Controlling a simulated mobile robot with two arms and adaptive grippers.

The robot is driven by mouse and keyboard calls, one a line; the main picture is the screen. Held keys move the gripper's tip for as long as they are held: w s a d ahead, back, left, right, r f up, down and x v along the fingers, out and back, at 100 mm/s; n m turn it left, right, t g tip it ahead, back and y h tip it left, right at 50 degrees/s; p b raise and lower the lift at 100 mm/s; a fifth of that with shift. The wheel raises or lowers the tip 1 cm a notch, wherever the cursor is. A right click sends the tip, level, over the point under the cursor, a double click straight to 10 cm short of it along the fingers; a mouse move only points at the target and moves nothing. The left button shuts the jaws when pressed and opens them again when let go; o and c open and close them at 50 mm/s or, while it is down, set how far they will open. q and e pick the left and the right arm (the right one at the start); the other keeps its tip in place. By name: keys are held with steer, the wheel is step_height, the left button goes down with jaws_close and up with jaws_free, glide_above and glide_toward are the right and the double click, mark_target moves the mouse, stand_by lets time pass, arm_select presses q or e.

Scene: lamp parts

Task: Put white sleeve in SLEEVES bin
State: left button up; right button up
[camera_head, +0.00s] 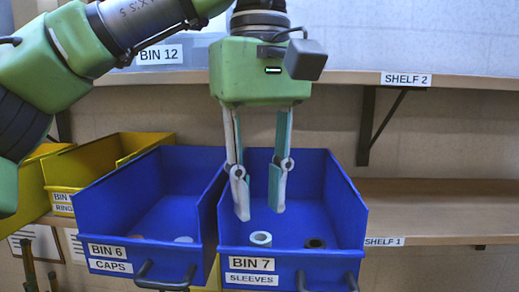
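The SLEEVES bin (291,262) is a blue open bin labelled BIN 7, in the lower middle of the head view. A white sleeve (261,239), a short hollow ring, is inside it near the front wall. A dark brown sleeve (316,243) is inside it farther right. My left gripper (259,211) points down into the bin with its fingers apart and nothing between them. The fingertips are above the white sleeve in the picture and do not appear to touch it. My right gripper is not in view.
A blue CAPS bin (110,252), labelled BIN 6, stands directly left with a few small parts. Yellow bins (88,163) stand farther left. Shelf 2 (440,83) runs above, with a bracket (377,125) at right. Shelf 1 (440,200) is bare at right.

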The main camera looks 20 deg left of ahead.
arm_select(q)
steer(key=shift+r, duration=2.7)
